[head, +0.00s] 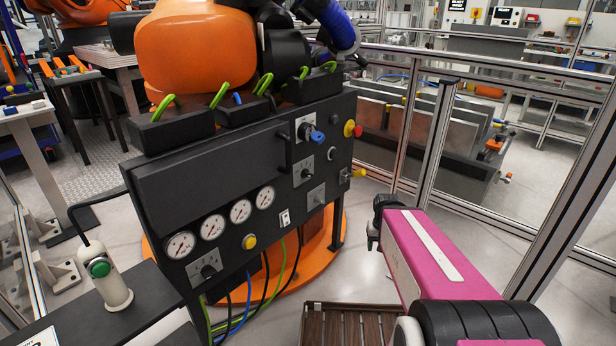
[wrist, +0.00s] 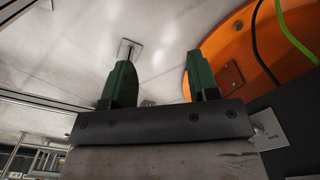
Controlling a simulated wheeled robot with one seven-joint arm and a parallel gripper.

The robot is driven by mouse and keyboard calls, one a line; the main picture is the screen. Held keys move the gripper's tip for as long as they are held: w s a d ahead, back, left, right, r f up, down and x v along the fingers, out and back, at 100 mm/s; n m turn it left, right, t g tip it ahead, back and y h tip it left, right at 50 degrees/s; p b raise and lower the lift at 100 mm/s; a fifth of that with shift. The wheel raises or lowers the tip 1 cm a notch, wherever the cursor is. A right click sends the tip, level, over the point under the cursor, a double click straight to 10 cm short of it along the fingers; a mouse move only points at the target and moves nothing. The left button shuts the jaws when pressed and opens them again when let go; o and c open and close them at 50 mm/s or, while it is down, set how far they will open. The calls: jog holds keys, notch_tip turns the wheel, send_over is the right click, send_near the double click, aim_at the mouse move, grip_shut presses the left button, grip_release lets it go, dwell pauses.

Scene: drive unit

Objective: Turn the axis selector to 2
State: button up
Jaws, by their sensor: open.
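The black drive unit panel (head: 228,220) stands in the middle of the head view. A pale plate (wrist: 272,131) shows beside my gripper in the wrist view.
Several round gauges (head: 240,211), a yellow button (head: 249,241) and a red-and-yellow knob (head: 352,129) sit on the panel. An orange base (head: 316,240) is below. A metal-framed fence (head: 435,150) stands behind my arm. A brown slatted crate (head: 350,327) is on the floor.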

jog(key=o, duration=0.4)
jog(key=shift+c, duration=0.2)
jog(key=n+t+y, duration=0.6)
jog(key=y, duration=0.7)
send_near(308, 175)
jog(key=x, duration=0.3)
jog(key=w+x, duration=0.1)
jog(key=x, duration=0.2)
jog(key=w+d+x, duration=0.1)
jog(key=x, duration=0.3)
jog(key=shift+f, duration=0.3)
jog(key=c, duration=0.9)
